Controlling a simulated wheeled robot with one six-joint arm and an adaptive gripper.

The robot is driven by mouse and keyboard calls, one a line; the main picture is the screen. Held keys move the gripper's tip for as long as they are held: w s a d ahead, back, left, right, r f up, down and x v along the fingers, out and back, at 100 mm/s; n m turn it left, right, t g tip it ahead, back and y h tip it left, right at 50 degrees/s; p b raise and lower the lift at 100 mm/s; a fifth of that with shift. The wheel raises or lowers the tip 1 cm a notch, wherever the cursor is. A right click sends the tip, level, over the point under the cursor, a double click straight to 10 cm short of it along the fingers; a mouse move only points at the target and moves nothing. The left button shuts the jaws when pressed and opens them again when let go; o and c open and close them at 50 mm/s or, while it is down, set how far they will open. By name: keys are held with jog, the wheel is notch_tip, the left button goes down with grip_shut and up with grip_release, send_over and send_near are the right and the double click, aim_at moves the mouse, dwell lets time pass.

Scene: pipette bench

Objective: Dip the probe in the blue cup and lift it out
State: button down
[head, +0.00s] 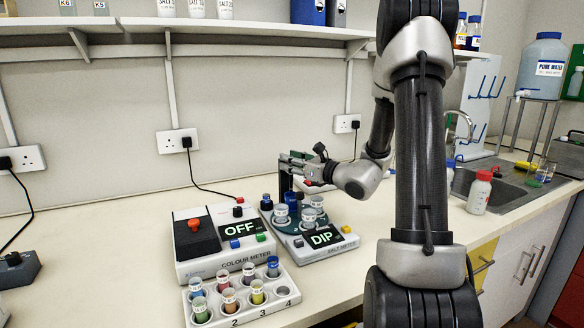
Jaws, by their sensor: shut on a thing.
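The salt meter (345,245) stands on the bench with its display reading "DIP". Several small pale cups, among them a front-left cup (281,214) and a front-right cup (308,216), stand on its dark teal round holder. A blue form (291,202) shows behind the front cups; I cannot tell whether it is the blue cup or part of the probe. My gripper (287,160) is above the back of the holder, shut on a dark upright piece (285,181), which seems to be the probe. Its lower end is hidden among the cups, so its depth is unclear.
The colour meter (222,250), reading "OFF", stands left of the salt meter. A white rack (255,309) of coloured tubes lies in front. The bench's left front is mostly clear.

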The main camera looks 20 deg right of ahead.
jog(key=shift+w+d+r, duration=0.1)
jog(key=shift+d+r, duration=0.05)
jog(key=shift+r, duration=0.1)
jog(key=c, duration=1.3)
grip_release()
jog(key=v, duration=1.2)
jog(key=shift+f, duration=0.1)
